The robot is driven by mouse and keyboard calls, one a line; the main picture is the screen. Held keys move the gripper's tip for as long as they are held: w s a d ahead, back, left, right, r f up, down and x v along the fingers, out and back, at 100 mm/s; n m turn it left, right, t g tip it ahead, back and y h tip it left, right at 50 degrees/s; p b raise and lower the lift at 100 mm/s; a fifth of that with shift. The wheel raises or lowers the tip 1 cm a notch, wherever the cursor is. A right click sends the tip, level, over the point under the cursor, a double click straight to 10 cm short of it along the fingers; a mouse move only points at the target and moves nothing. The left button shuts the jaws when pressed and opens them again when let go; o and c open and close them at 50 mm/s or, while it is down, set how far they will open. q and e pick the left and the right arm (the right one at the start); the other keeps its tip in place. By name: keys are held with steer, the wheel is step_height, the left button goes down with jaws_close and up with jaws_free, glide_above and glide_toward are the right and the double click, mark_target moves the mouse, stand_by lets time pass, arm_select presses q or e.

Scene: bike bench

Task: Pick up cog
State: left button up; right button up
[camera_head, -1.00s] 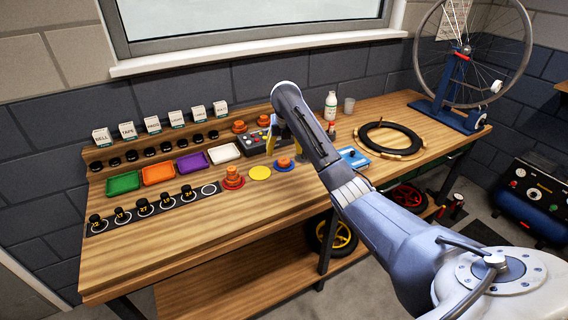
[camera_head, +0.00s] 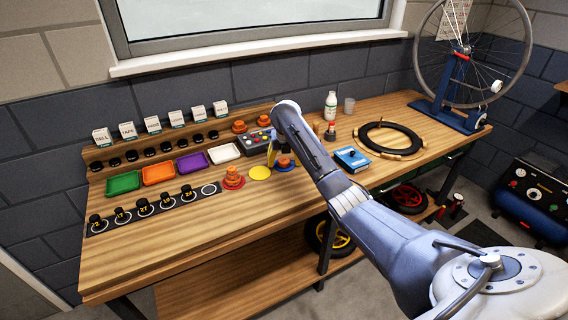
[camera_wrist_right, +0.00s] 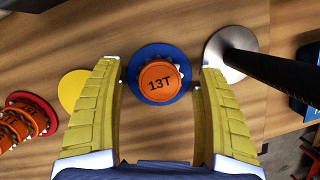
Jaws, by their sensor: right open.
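An orange cog piece marked 13T (camera_wrist_right: 160,82) sits on a blue disc (camera_wrist_right: 144,97) on the bench, seen in the right wrist view. In the head view the orange cog (camera_head: 284,162) shows beside my arm. My right gripper (camera_wrist_right: 154,75) is open, its two yellow fingers on either side of the cog and disc, with gaps on both sides. In the head view the right gripper (camera_head: 272,156) is mostly hidden behind my arm. My left gripper is in neither view.
A dark post on a round metal base (camera_wrist_right: 228,60) stands close to the right finger. A yellow disc (camera_wrist_right: 72,90) and an orange cog stack on a red disc (camera_wrist_right: 40,112) lie to the left. A blue box (camera_head: 351,157) is to the right.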

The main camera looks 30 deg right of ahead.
steer(key=c, duration=1.4)
steer(key=shift+r, duration=0.1)
